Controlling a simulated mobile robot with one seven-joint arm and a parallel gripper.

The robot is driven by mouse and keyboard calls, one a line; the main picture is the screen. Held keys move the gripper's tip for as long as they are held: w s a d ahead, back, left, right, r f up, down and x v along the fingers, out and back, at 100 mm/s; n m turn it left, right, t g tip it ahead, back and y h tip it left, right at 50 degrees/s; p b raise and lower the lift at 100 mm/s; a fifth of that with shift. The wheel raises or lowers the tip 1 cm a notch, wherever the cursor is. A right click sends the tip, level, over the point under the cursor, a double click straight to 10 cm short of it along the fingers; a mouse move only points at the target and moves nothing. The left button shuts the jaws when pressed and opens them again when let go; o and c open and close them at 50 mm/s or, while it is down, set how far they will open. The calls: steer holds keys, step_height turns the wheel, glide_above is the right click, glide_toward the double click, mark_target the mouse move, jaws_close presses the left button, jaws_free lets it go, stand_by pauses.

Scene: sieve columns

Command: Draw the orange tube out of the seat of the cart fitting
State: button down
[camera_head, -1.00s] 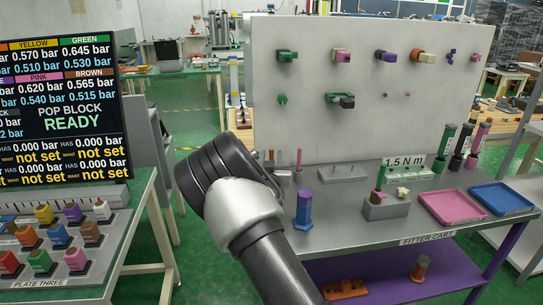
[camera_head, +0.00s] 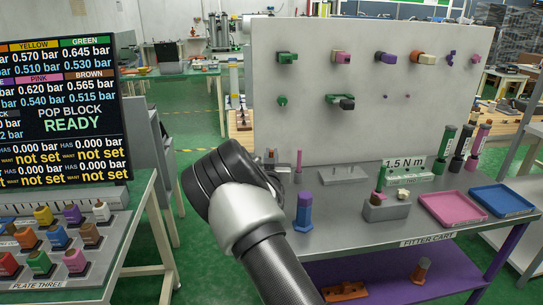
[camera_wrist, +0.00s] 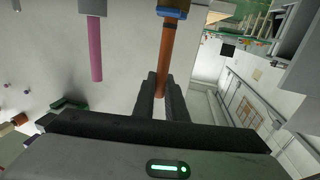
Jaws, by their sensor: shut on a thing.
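In the wrist view, the orange tube (camera_wrist: 166,52) runs down between the two dark fingers of my gripper (camera_wrist: 160,92), which is shut on its end. The tube's other end meets a blue collar (camera_wrist: 172,14) at the top of that view. Whether it is still seated inside the collar cannot be told. A pink tube (camera_wrist: 95,50) stands beside it in a grey seat (camera_wrist: 92,6), apart from my gripper. In the head view, the pink tube (camera_head: 299,161) stands at the back left of the cart (camera_head: 345,238). My arm hides my gripper there.
On the cart stand a purple-and-blue post (camera_head: 304,212), a grey block (camera_head: 387,208), a pink tray (camera_head: 450,206) and a blue tray (camera_head: 502,199). A pale board (camera_head: 370,125) with coloured fittings rises behind. The cart's front middle is clear.

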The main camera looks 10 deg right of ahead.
steer(key=shift+r, duration=0.15)
stand_by(0.4)
steer(key=shift+r+p, duration=0.7)
steer(key=shift+r, duration=2.3)
